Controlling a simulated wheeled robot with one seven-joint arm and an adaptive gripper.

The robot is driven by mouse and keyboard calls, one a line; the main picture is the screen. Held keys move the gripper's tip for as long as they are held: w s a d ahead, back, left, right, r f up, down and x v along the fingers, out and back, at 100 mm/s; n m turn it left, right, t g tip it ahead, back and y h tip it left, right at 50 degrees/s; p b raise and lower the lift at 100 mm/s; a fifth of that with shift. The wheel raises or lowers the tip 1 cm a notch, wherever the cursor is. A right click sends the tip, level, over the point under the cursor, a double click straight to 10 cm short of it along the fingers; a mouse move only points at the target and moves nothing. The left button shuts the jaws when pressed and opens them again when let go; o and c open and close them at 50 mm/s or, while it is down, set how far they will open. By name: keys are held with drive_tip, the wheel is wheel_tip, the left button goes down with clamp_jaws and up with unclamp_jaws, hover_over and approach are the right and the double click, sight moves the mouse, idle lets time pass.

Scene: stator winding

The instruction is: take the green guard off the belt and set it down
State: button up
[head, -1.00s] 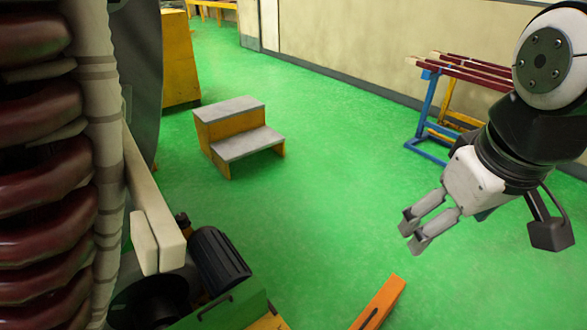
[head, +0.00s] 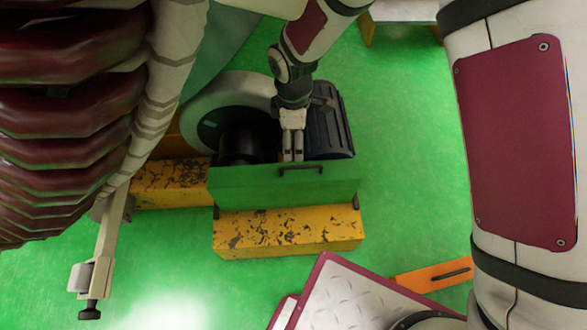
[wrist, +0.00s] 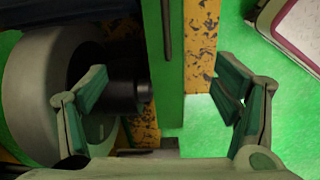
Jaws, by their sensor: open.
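The green guard (head: 240,186) is a long box-shaped cover with a dark handle (head: 316,169) on its upper side. It stands upright along the yellow chipped base, in front of the wheel and motor. My gripper (head: 292,157) is over the guard's rear edge, close to the handle. In the wrist view my open gripper (wrist: 162,82) has one finger on each side of the green guard (wrist: 167,80), with clear gaps. The handle (wrist: 168,30) shows at the top, beyond the fingers. The belt itself cannot be made out.
A pale wheel (head: 200,108) and a dark ribbed motor (head: 329,125) sit behind the guard. The large dark-red winding (head: 60,130) fills the left side. An orange bar (head: 432,276) lies at the lower right. Green floor is free right of the motor.

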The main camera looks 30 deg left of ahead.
drive_tip(key=n, duration=0.1)
hover_over(285, 172)
drive_tip(key=f, duration=0.3)
drive_tip(key=f+b, duration=0.1)
drive_tip(key=f, duration=0.1)
drive_tip(key=shift+s+d+f, duration=0.1)
drive_tip(key=shift+d, duration=0.2)
wheel_tip(285, 172, down, 7)
drive_tip(key=shift+r+b, duration=0.1)
drive_tip(key=shift+b, duration=0.85)
drive_tip(key=shift+a+f+b, duration=0.2)
drive_tip(key=shift+f+b, duration=1.1)
drive_tip(key=shift+f, duration=1.7)
drive_tip(key=c, duration=1.2)
drive_tip(key=shift+r, duration=0.1)
drive_tip(key=shift+c, duration=0.7)
drive_tip(key=shift+r, duration=0.1)
